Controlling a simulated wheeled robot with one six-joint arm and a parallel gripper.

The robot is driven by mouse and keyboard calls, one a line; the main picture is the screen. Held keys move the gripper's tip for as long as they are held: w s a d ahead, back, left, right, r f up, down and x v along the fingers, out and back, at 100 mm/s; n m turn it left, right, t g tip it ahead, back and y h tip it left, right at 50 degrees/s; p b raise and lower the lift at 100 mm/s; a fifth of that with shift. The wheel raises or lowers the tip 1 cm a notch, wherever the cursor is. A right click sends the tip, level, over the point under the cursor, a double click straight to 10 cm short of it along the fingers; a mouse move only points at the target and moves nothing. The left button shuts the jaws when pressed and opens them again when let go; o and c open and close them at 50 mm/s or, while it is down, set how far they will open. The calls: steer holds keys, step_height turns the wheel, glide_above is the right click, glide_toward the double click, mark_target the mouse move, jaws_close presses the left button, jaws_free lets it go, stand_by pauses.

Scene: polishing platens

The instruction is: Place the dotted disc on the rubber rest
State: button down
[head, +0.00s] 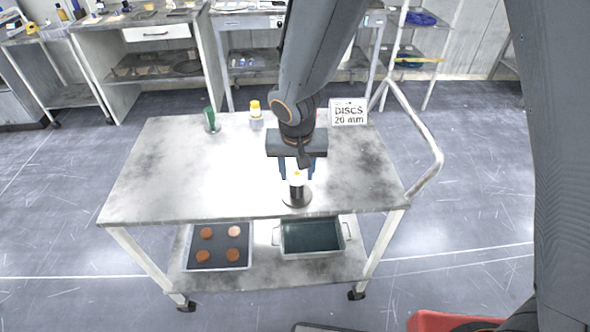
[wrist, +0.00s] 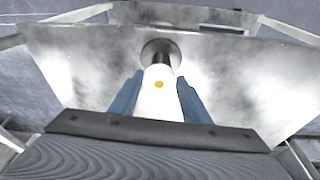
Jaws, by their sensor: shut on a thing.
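The cart top (head: 170,180) is mostly clear. A green item on a round base (head: 211,119), a yellow-capped bottle (head: 256,115) and a "DISCS 20 mm" sign (head: 348,112) stand along its back. Below are a dark tray (head: 219,246) with several brown discs and a grey bin (head: 311,237).

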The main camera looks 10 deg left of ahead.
steer(key=shift+f, duration=0.2)
steer(key=c, duration=1)
jaws_free()
steer(key=shift+r, duration=0.2)
steer(key=shift+r, duration=0.25)
steer(key=b+v, duration=0.3)
steer(key=v, duration=0.9)
steer(key=s+d+f, duration=0.1)
steer(key=d+f, duration=0.1)
steer(key=d, duration=0.7)
steer(key=s+d+f+m, duration=0.1)
steer(key=s+d, duration=0.1)
steer(key=d, duration=0.7)
steer(key=s+d+f+g, duration=0.1)
steer(key=s+d+f, duration=0.1)
steer(key=d, duration=0.7)
steer(key=shift+f+m+p, duration=0.3)
steer(key=shift+f+m, duration=0.05)
steer(key=shift+m, duration=0.05)
steer(key=shift+d, duration=0.1)
